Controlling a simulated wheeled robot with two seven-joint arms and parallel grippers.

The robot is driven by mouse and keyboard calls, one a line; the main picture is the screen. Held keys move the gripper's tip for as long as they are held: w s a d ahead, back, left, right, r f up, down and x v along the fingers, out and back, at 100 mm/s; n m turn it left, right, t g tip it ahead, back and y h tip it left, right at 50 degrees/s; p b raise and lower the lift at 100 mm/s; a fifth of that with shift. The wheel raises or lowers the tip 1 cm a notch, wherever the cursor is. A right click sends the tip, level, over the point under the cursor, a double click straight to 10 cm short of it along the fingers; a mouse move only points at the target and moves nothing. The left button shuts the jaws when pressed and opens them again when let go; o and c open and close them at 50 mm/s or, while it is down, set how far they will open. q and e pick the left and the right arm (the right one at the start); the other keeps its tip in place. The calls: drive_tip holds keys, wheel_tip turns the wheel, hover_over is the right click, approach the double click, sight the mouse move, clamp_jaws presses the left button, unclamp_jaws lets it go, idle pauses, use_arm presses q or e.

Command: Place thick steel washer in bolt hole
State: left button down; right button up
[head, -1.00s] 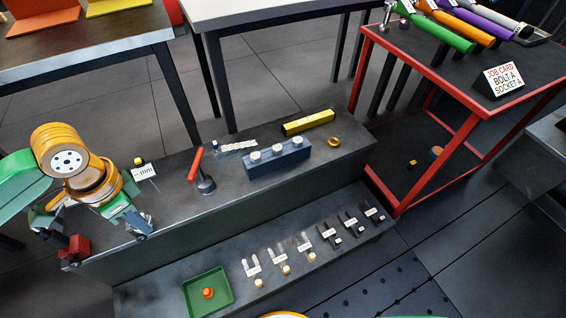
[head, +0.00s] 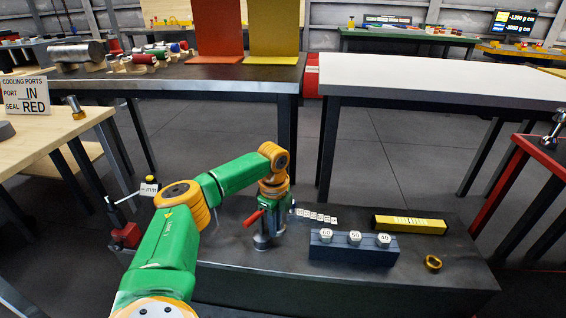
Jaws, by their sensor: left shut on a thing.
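My left gripper (head: 277,228) reaches down above the dark bench top (head: 440,290), at the end of my green and orange left arm. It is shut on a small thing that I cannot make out. Just left of it stands a grey post (head: 262,241) with a red lever (head: 253,218); I cannot tell whether they touch. I cannot pick out the thick steel washer or the bolt hole for certain. A brass-coloured ring (head: 433,263) lies at the right of the bench. My right gripper is out of view.
A blue block (head: 353,248) with white-topped pieces and a yellow bar (head: 409,224) lie right of the gripper. A red vise-like part (head: 126,235) is at the bench's left end. A white table (head: 430,80) and a dark table (head: 225,78) stand behind.

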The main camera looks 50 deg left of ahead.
sight(282, 242)
use_arm(q)
drive_tip(key=w+f, duration=0.1)
drive_tip(key=w+f+b, duration=0.1)
drive_tip(key=f, duration=0.1)
drive_tip(key=shift+w+a+f, duration=0.15)
drive_tip(key=shift+a, duration=0.2)
drive_tip(key=shift+w+a+f+b, duration=0.15)
drive_tip(key=shift+w+f+b, duration=0.25)
drive_tip(key=shift+f+b, duration=0.15)
wheel_tip(282, 242, down, 3)
drive_tip(key=shift+w+a+r+b, duration=0.1)
drive_tip(key=shift+b, duration=0.65)
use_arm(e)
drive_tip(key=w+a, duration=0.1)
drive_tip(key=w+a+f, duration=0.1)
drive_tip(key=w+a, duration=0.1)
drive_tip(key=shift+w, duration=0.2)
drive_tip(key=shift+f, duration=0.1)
use_arm(q)
drive_tip(key=c, duration=0.9)
unclamp_jaws()
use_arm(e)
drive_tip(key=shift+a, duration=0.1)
